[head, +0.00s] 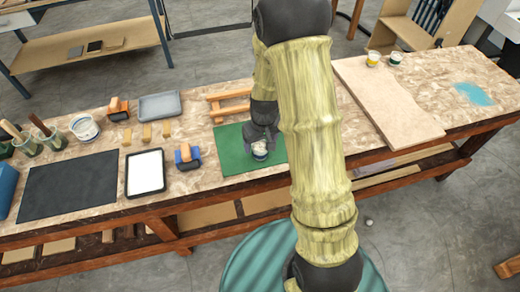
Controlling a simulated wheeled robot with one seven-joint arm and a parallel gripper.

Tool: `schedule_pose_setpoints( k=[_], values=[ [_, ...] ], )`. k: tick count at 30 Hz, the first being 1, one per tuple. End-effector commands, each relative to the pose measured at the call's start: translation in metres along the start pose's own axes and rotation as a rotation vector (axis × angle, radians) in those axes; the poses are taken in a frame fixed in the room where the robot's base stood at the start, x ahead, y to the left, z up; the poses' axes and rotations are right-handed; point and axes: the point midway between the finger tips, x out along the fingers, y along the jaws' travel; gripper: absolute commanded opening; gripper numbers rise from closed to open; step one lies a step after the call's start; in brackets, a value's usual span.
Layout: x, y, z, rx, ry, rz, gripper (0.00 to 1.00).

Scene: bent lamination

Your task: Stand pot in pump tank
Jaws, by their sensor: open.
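A small pot (260,150) with a pale top stands on the green mat (240,166) on the workbench. My gripper (260,140) is open and points down at the pot; its dark fingers are close about the pot. I cannot tell whether they touch it. My arm crosses the view and hides the bench to the right of the mat. Nothing in view is clearly a pump tank. A shallow grey tray (160,105) and a black-rimmed tray with a white inside (145,172) lie left of the mat.
Two small pots, one yellow (373,60) and one green (395,59), stand by a pale board (385,100) at right. A wooden frame (229,105) lies behind the mat. Orange (118,108) and blue-orange (187,156) tools and a black mat (68,186) lie at left.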

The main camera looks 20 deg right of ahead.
Motion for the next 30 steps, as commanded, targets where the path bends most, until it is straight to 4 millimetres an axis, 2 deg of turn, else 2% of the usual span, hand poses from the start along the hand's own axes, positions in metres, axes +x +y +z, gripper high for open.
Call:
schedule_pose_setpoints(
  k=[11, 24, 30],
  values=[
    [0.003, 0.0, 0.0, 0.0, 0.0, -0.001, 0.76],
    [0.049, 0.002, -0.004, 0.002, -0.003, -0.002, 0.76],
    [0.053, 0.002, -0.005, 0.001, 0.001, -0.001, 0.76]
  ],
)
